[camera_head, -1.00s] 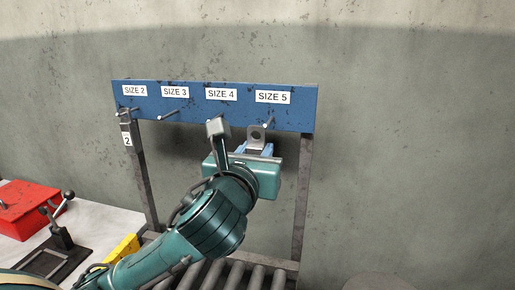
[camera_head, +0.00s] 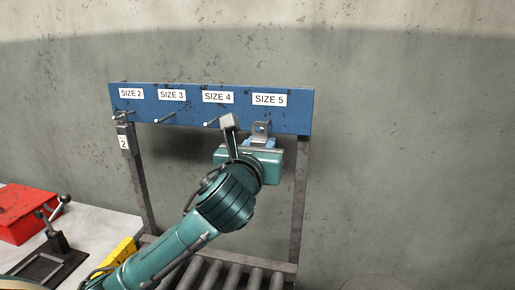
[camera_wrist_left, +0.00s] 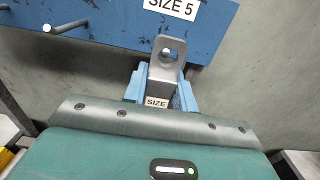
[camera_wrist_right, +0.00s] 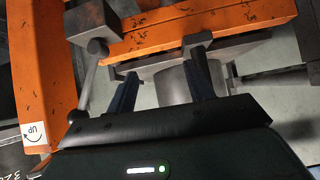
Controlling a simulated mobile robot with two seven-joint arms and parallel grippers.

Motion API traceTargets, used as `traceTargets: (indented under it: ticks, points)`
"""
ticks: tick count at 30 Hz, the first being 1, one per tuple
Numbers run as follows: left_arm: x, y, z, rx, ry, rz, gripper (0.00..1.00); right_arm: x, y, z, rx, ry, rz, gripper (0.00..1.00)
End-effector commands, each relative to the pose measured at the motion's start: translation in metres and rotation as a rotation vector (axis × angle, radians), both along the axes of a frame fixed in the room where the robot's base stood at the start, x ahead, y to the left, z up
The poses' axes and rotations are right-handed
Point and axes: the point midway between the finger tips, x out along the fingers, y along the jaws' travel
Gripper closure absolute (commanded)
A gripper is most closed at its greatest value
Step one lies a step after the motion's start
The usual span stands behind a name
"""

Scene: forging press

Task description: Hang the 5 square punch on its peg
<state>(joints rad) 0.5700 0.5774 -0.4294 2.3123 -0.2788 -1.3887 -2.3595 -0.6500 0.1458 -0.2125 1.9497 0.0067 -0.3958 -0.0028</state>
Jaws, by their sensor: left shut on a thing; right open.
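The punch (camera_head: 261,130) is a grey metal piece with a holed tab at its top. My left gripper (camera_head: 259,143) is shut on it and holds it upright under the SIZE 5 label (camera_head: 269,100). In the left wrist view the blue fingers grip the punch (camera_wrist_left: 163,76) from both sides, and part of a SIZE tag shows; its number is hidden. The SIZE 5 peg's tip (camera_wrist_left: 166,52) shows within the tab's hole; I cannot tell how far through it is. My right gripper (camera_wrist_right: 163,88) is open, away from the rack, with a grey cylinder beyond its fingers.
The blue rack board (camera_head: 290,120) has bare SIZE 3 (camera_head: 168,121) and SIZE 4 (camera_head: 210,122) pegs. A punch tagged 2 (camera_head: 124,140) hangs at the left. Rollers (camera_head: 235,275) lie below. An orange frame (camera_wrist_right: 200,25) stands close to my right gripper.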

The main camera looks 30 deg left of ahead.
Motion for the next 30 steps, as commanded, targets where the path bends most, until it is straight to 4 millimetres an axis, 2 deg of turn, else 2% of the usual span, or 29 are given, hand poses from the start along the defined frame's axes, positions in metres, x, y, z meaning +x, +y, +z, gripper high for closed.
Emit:
traceTargets:
  ticks: [18, 30]
  points:
    - [0.033, 0.009, -0.001, -0.001, -0.005, 0.001, 1.00, 0.001, 0.000, 0.001, 0.001, -0.002, 0.000, 0.47]
    - [0.043, 0.012, -0.007, 0.001, -0.006, 0.001, 1.00, 0.001, 0.000, 0.001, 0.001, -0.003, 0.000, 0.47]
